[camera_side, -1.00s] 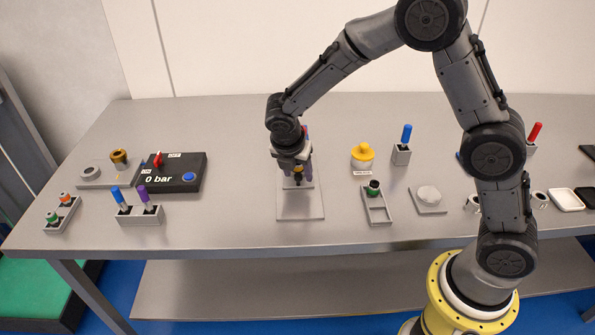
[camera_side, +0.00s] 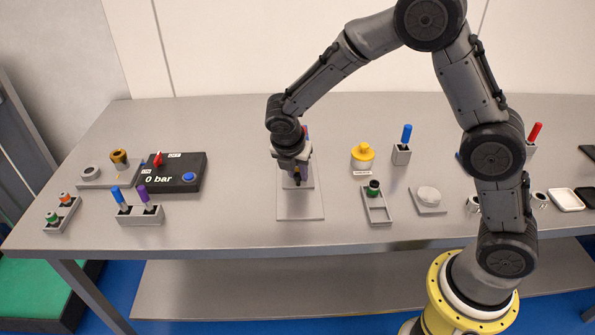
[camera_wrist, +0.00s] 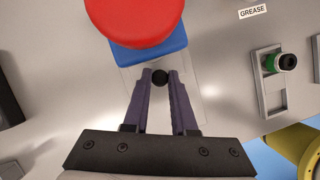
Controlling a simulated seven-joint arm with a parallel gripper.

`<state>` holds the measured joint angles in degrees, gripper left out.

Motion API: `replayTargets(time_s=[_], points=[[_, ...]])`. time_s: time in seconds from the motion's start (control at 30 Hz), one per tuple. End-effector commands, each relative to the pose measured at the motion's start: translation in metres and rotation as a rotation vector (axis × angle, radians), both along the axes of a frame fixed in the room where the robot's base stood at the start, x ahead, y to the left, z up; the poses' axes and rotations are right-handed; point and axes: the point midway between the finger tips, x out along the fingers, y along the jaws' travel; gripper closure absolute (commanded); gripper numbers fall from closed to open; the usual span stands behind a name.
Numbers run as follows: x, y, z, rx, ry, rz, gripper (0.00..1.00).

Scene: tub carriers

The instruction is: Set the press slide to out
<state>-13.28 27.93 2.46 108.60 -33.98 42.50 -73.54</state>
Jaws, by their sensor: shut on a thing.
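The press stands mid-table, mostly hidden behind my gripper in the side view, with its pale base plate (camera_side: 300,207) showing in front. In the wrist view it has a round red top (camera_wrist: 134,18) above a blue block (camera_wrist: 150,57). A small round black knob (camera_wrist: 160,77) sits just in front of the blue block, over the plate. It appears to be the slide's handle. My gripper (camera_side: 293,181) is low over the plate, its two fingers closed on the knob from either side, as the wrist view also shows (camera_wrist: 160,74). The slide's body is largely hidden.
To the left are a black pressure box (camera_side: 175,172) reading 0 bar and a holder (camera_side: 139,215) with blue and purple pegs. To the right are a yellow-topped container (camera_side: 362,157) and a grey tray (camera_side: 376,208) with a green-and-black piece. The table in front of the press is clear.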

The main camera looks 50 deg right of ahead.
Motion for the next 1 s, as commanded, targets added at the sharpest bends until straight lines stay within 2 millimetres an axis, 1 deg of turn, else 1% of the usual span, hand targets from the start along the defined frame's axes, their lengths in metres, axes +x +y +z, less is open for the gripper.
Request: replayTargets(time_s=[0.9, 1.0], points=[[0.0001, 0.0000, 0.0009, 0.000, -0.002, -0.001, 1.00], [-0.0051, 0.0059, 0.0009, -0.001, -0.001, 0.002, 1.00]])
